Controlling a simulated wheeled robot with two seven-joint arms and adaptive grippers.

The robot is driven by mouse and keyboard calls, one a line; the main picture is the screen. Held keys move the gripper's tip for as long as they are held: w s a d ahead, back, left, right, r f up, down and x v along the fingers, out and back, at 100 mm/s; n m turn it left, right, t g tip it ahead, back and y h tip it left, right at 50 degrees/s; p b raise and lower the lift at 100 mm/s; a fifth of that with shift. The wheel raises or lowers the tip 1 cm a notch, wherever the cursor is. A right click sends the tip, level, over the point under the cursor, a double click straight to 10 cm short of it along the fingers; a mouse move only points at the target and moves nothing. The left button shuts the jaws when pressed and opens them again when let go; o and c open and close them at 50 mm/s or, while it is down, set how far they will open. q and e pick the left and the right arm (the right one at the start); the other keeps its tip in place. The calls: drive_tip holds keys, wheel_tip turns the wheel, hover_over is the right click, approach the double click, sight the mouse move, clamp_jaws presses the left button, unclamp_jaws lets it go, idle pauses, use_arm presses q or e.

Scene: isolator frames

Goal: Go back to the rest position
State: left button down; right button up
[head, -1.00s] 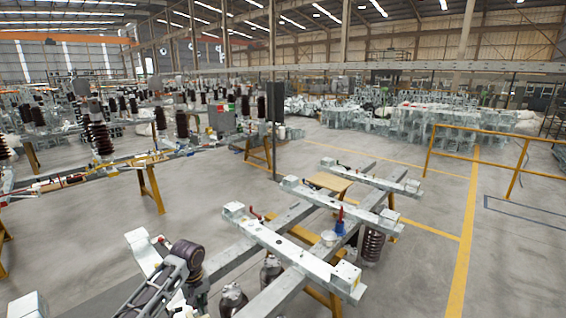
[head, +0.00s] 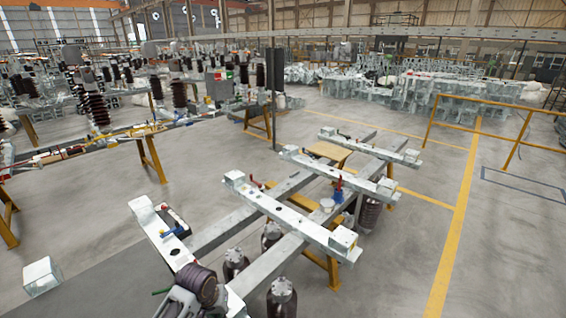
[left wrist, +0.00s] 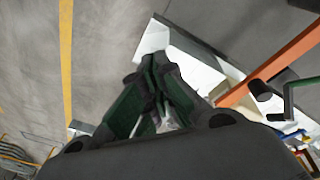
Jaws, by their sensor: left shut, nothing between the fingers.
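My left gripper (left wrist: 157,68) shows in the left wrist view, its dark green fingers together with nothing between them. A white surface (left wrist: 205,72) lies behind the fingertips; I cannot tell how far away it is. In the head view part of my left arm shows at the bottom edge, left of centre, and its fingers cannot be made out there. The isolator frame (head: 285,221), with pale cross beams on long grey rails, stands just ahead and right of that arm. My right gripper is in neither view.
A pale beam end (head: 160,232) carrying a dark item and a blue tool is close beyond my arm. A white block (head: 42,276) is at lower left. Brown insulators (head: 282,297) are below the frame. A yellow rail (head: 490,122) stands at right. Open floor (head: 400,270) lies right of the frame.

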use_arm(q)
drive_tip(key=s+a+r+m+t+y, duration=0.1)
drive_tip(key=s+a+r, duration=0.15)
drive_tip(key=s, duration=0.45)
drive_tip(key=s+a+r+m+t, duration=0.1)
drive_tip(key=s+r+m, duration=0.15)
drive_tip(key=s, duration=0.55)
wheel_tip(320, 180, down, 34)
drive_tip(key=s+g+b, duration=0.2)
drive_tip(key=s+a+f+b, duration=0.1)
drive_tip(key=s+a+f, duration=0.1)
drive_tip(key=s+f, duration=0.9)
drive_tip(key=s+a+f+b, duration=0.1)
drive_tip(key=s+a+f, duration=0.1)
drive_tip(key=s+f, duration=0.9)
drive_tip(key=shift+s+a+f+g, duration=0.15)
drive_tip(key=shift+s+f+g, duration=0.15)
drive_tip(key=shift+s+g, duration=0.1)
drive_tip(key=shift+n, duration=0.25)
